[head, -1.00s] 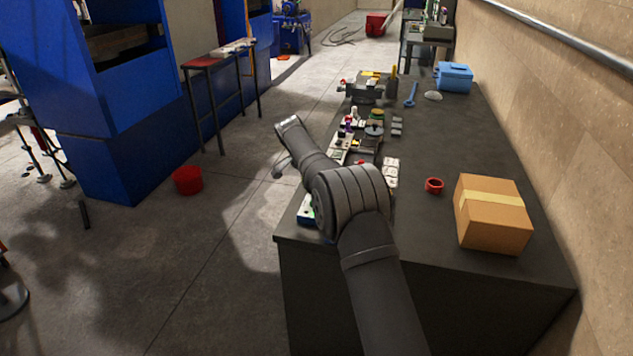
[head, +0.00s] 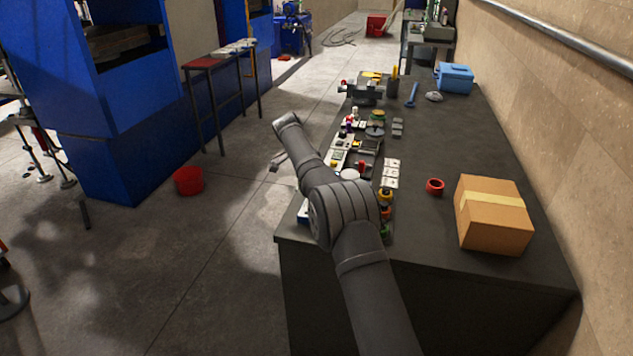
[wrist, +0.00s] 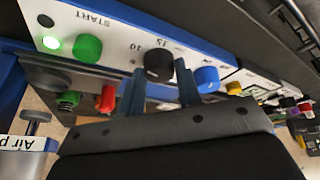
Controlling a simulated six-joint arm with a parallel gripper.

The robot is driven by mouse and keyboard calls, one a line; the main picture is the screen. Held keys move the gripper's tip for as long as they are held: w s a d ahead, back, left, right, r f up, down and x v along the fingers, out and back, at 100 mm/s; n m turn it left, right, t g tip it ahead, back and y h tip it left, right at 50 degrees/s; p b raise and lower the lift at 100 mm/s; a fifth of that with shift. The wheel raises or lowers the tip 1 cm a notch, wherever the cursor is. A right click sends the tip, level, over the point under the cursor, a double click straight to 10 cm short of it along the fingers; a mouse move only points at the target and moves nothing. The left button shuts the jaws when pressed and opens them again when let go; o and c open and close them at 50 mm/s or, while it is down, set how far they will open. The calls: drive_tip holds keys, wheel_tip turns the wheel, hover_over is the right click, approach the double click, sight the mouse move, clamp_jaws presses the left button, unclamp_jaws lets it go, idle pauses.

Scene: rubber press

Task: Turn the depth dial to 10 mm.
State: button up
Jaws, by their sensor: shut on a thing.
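The black depth dial (wrist: 158,66) is on a white control panel (wrist: 115,45) in the wrist view, with the numbers 10 and 15 printed beside it, upside down. My gripper (wrist: 161,78) has one blue-grey finger on each side of the dial and is shut on it. I cannot make out the dial's pointer mark. A green button (wrist: 87,47) by the word START and a lit green lamp (wrist: 52,43) are to its left. A blue button (wrist: 206,78) is just to its right. In the head view my arm hides the gripper and dial.
A red ring (head: 435,186) and a cardboard box (head: 493,214) stand on the dark bench (head: 440,140) right of my arm. Buttons and small parts line the bench's left side. In the wrist view, red (wrist: 106,98) and yellow (wrist: 233,88) knobs are near the fingers.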

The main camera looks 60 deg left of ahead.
drive_tip(key=o, duration=1)
drive_tip(key=shift+c, duration=0.2)
drive_tip(key=v, duration=0.7)
drive_tip(key=shift+r, duration=0.15)
drive_tip(key=shift+s, duration=0.1)
drive_tip(key=x, duration=0.7)
drive_tip(key=shift+w+f, duration=0.2)
drive_tip(key=shift+f, duration=0.15)
drive_tip(key=shift+s+r+n, duration=0.1)
drive_tip(key=shift+r+n, duration=0.05)
drive_tip(key=shift+n, duration=0.15)
